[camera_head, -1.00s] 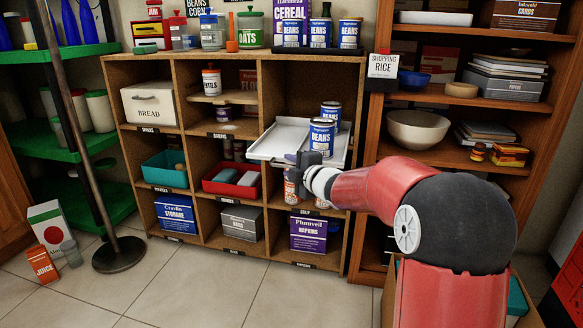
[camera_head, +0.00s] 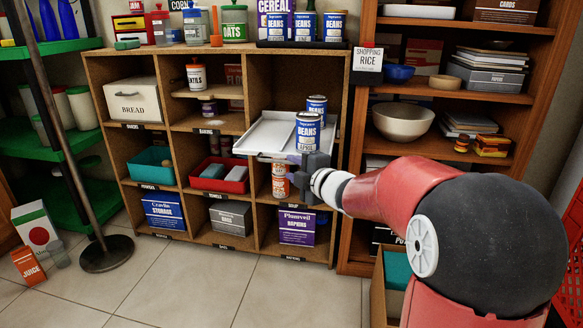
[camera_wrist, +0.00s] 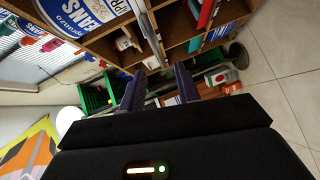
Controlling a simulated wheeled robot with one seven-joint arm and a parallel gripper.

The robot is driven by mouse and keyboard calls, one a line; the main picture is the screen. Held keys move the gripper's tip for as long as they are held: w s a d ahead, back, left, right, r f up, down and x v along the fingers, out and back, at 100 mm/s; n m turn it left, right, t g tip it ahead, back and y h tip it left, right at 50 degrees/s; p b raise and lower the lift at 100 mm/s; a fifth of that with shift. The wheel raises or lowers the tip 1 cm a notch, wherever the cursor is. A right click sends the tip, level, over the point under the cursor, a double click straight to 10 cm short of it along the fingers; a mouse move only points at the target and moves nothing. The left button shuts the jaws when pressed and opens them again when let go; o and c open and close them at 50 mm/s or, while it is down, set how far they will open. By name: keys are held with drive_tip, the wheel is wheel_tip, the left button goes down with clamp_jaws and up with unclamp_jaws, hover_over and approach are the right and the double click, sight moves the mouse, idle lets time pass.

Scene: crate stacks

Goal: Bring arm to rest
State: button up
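My gripper (camera_head: 305,172) is in front of the shelf unit's right column, at the front edge of a white tray (camera_head: 262,135). The tray sticks out of the middle right compartment and bears two blue-and-white bean cans, a front one (camera_head: 307,132) and one behind it (camera_head: 317,106). In the wrist view my gripper (camera_wrist: 160,84) shows two dark fingers apart, with nothing seen held between them. A large bean can label (camera_wrist: 85,12) fills the upper left there. Whether the gripper touches the tray cannot be told.
Orange-labelled cans (camera_head: 280,180) stand under the tray, partly behind my gripper. A bookcase with a bowl (camera_head: 411,122) stands close on the right, behind my arm. A pole on a round base (camera_head: 107,254) stands at left. The tiled floor (camera_head: 200,285) in front is clear.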

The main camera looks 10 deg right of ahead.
drive_tip(key=shift+r, duration=0.1)
drive_tip(key=s+d+r+m+g+h+p, duration=0.1)
drive_tip(key=s+d+r+m+h+p, duration=0.25)
drive_tip(key=s+m, duration=0.3)
drive_tip(key=s+d+r+m+g+h+p, duration=0.2)
drive_tip(key=s+r+m+h+p, duration=0.1)
drive_tip(key=s+r+m+h, duration=0.25)
drive_tip(key=s+a+f+m+g+y+p, duration=0.1)
drive_tip(key=s+f+m+g, duration=0.1)
drive_tip(key=s, duration=0.6)
drive_tip(key=s+a+f+m+g+p, duration=0.2)
drive_tip(key=s+m, duration=0.2)
drive_tip(key=s, duration=0.4)
drive_tip(key=s+a+f+m+g+y+p, duration=0.1)
drive_tip(key=s+f+m+g, duration=0.1)
drive_tip(key=s, duration=0.6)
drive_tip(key=shift+a+m+y, duration=0.2)
drive_tip(key=shift+m+y, duration=0.1)
drive_tip(key=shift+m, duration=0.2)
